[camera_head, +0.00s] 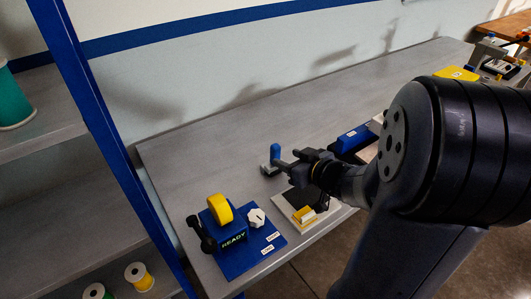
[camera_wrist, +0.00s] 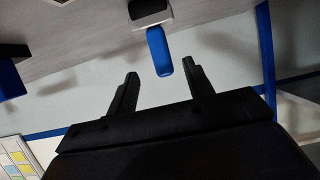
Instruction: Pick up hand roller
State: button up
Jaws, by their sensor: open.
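The hand roller stands on the grey bench, its blue handle (camera_head: 275,152) upright over a grey head (camera_head: 268,170). In the wrist view the blue handle (camera_wrist: 159,50) points toward my gripper, with the pale and dark roller head (camera_wrist: 150,12) at the top edge. My gripper (camera_head: 284,164) is beside the handle in the head view. In the wrist view my gripper (camera_wrist: 163,73) is open, one dark finger on each side of the handle's end. The fingers look apart from it; whether the end lies between them in depth is hard to tell.
A blue READY device (camera_head: 232,238) with a yellow wheel stands at the bench's near left. A pale board (camera_head: 296,222) with a yellow block lies under my arm, and a blue item (camera_head: 354,139) is right of my gripper. The bench (camera_head: 230,140) behind the roller is clear.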

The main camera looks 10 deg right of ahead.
aim_at(278, 157)
jog(key=b+x, duration=0.1)
jog(key=x, duration=0.3)
jog(key=shift+w+a+f, duration=0.15)
jog(key=x, duration=0.2)
jog(key=b+x, duration=0.1)
jog(key=x, duration=0.1)
jog(key=shift+f, duration=0.35)
jog(key=shift+w+a+f, duration=0.1)
jog(key=shift+w+a, duration=0.1)
jog(key=shift+w, duration=0.2)
jog(key=shift+c, duration=0.6)
grip_shut()
